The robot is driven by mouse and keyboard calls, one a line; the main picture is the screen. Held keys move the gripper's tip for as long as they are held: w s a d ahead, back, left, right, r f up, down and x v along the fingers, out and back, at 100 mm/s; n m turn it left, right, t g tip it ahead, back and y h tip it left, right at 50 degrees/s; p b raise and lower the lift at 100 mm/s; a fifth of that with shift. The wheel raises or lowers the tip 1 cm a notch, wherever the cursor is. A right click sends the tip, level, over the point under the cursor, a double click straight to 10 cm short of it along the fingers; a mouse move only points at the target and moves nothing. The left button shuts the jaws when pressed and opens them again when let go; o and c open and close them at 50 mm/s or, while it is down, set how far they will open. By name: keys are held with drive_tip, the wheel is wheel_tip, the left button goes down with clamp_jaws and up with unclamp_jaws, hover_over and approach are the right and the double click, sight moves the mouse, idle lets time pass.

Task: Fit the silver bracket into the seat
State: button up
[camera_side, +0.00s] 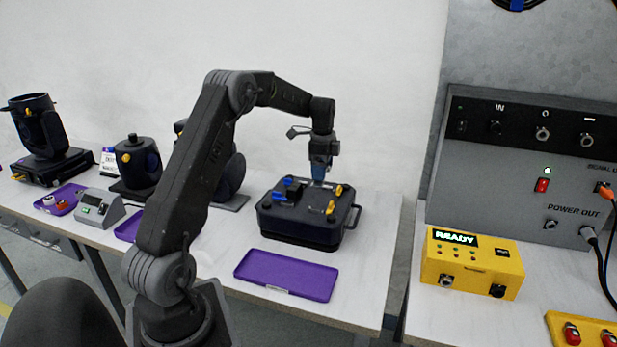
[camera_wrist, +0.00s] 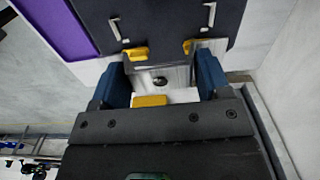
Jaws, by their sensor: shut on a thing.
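My gripper (camera_side: 320,172) points down over the back of a dark box-shaped unit (camera_side: 290,230) with blue levers and yellow latches on top. In the wrist view, my gripper's two blue fingers (camera_wrist: 161,84) are on either side of the silver bracket (camera_wrist: 178,77), a pale metal plate with a dark round spot. It is held close to the edge of the dark unit (camera_wrist: 165,20), near two yellow latches. A yellow piece (camera_wrist: 150,101) shows between the fingers. The seat cannot be made out, and I cannot tell whether the bracket touches the unit.
A purple tray (camera_side: 288,274) lies empty in front of the unit. Dark lamp heads (camera_side: 137,163) and a small grey device (camera_side: 98,207) stand to the left. A yellow READY box (camera_side: 472,262) and a grey power panel stand on the right-hand bench. White table is free right of the tray.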

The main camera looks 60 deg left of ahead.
sight(322, 200)
drive_tip(key=shift+w+f, duration=0.2)
drive_tip(key=shift+f, duration=3.05)
drive_tip(key=shift+f, duration=0.8)
drive_tip(key=o, duration=1.1)
drive_tip(key=shift+r, duration=0.1)
